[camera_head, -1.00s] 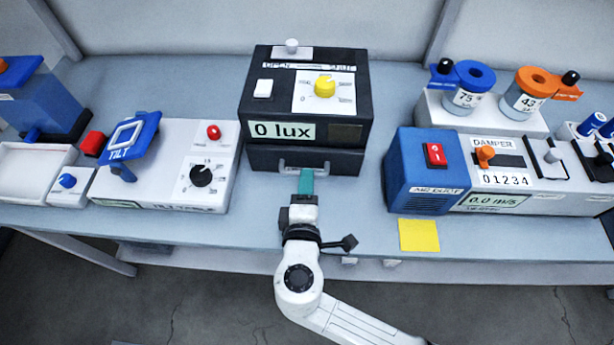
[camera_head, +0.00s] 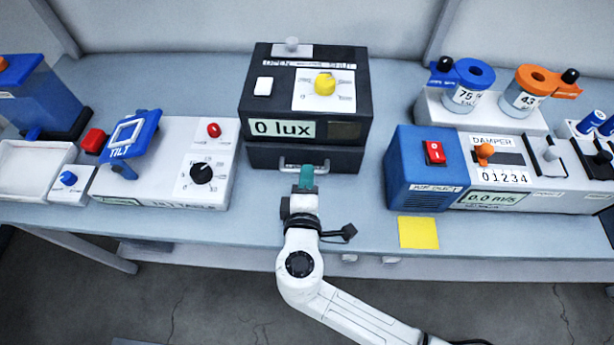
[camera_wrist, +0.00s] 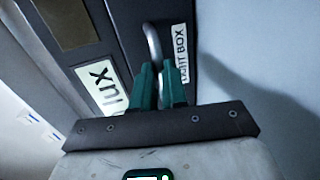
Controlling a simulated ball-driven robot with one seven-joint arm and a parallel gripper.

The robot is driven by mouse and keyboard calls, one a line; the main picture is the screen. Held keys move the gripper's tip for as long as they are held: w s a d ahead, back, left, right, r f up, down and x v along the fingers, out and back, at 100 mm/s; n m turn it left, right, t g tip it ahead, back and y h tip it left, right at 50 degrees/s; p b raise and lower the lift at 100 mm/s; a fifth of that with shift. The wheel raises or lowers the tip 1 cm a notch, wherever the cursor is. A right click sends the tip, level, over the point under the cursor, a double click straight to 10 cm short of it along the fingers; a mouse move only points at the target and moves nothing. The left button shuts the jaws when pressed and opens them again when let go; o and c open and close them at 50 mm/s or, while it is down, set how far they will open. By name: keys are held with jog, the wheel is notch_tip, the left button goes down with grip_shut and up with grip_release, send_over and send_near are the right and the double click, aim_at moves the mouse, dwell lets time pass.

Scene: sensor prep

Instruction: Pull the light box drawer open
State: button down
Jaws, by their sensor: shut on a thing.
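The black light box (camera_head: 257,108) stands at the back middle of the bench, with a "0 lux" display. Its drawer (camera_head: 345,160) is the dark lower front, which looks closed or nearly closed under the body. A grey bar handle (camera_head: 286,165) is on the drawer front; it also shows in the wrist view (camera_wrist: 153,42) beside the "LIGHT BOX" label. My gripper (camera_head: 306,170) reaches the handle from the front. In the wrist view its green fingers (camera_wrist: 158,68) are shut on the handle bar, and they hide part of it.
A tilt table (camera_head: 215,190) stands left of the light box. A blue air duct unit (camera_head: 420,170) stands to the right, with a yellow note (camera_head: 418,233) in front. The bench (camera_head: 260,225) is clear between them, in front of the drawer.

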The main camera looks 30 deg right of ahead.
dwell(0.4)
jog(key=f+v, duration=0.3)
jog(key=v, duration=1.1)
jog(key=shift+s+a, duration=0.2)
jog(key=shift+s, duration=0.15)
jog(key=c, duration=1.2)
grip_release()
jog(key=shift+o, duration=0.2)
jog(key=b+v, duration=0.2)
jog(key=v, duration=0.8)
jog(key=shift+s+a, duration=0.25)
jog(key=shift+s, duration=0.05)
jog(key=shift+r, duration=0.1)
